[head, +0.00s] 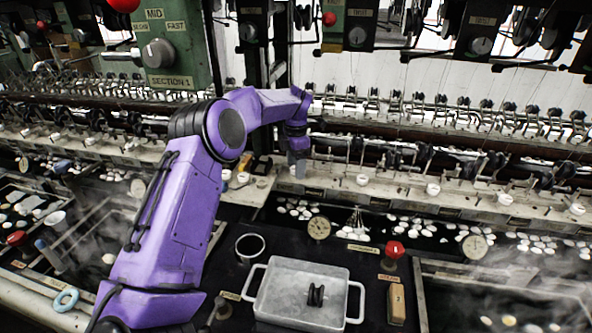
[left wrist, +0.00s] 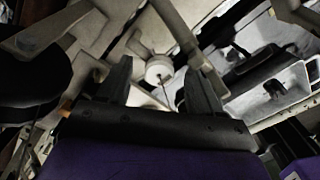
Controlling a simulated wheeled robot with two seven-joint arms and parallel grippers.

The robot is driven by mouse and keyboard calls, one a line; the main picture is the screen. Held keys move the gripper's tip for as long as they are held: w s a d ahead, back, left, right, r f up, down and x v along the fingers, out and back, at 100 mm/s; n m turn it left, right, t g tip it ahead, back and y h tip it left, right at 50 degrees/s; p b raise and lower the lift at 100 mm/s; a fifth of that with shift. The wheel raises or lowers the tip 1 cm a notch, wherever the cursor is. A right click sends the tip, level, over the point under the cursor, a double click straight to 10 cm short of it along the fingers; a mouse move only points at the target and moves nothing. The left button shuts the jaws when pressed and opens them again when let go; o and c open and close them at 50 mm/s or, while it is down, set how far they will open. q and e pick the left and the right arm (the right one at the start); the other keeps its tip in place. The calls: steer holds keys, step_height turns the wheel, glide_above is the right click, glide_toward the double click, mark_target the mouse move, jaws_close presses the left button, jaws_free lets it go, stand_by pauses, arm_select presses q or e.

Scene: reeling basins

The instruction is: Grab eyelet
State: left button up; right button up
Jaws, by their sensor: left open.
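My left gripper (head: 299,168) is at the pale rail (head: 400,190) of the reeling machine in the head view, with its fingers pointing down. In the left wrist view my left gripper (left wrist: 158,66) is open, one dark finger on each side of a round white eyelet (left wrist: 158,72) with a small dark centre. I see no contact between the fingers and this eyelet. A thin line runs down from it. In the head view the gripper largely hides this spot. Other white eyelets, such as one to the right (head: 362,180), sit along the rail. My right gripper is not in view.
Below the rail, a grey two-handled tray (head: 270,300) holds a small black part (head: 316,294). A metal ring (head: 250,246) and a red knob (head: 394,250) stand nearby. Steaming basins with white cocoons lie on both sides. Metal arms and bobbins crowd above the rail.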

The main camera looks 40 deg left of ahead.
arm_select(q)
steer(key=c, duration=1.1)
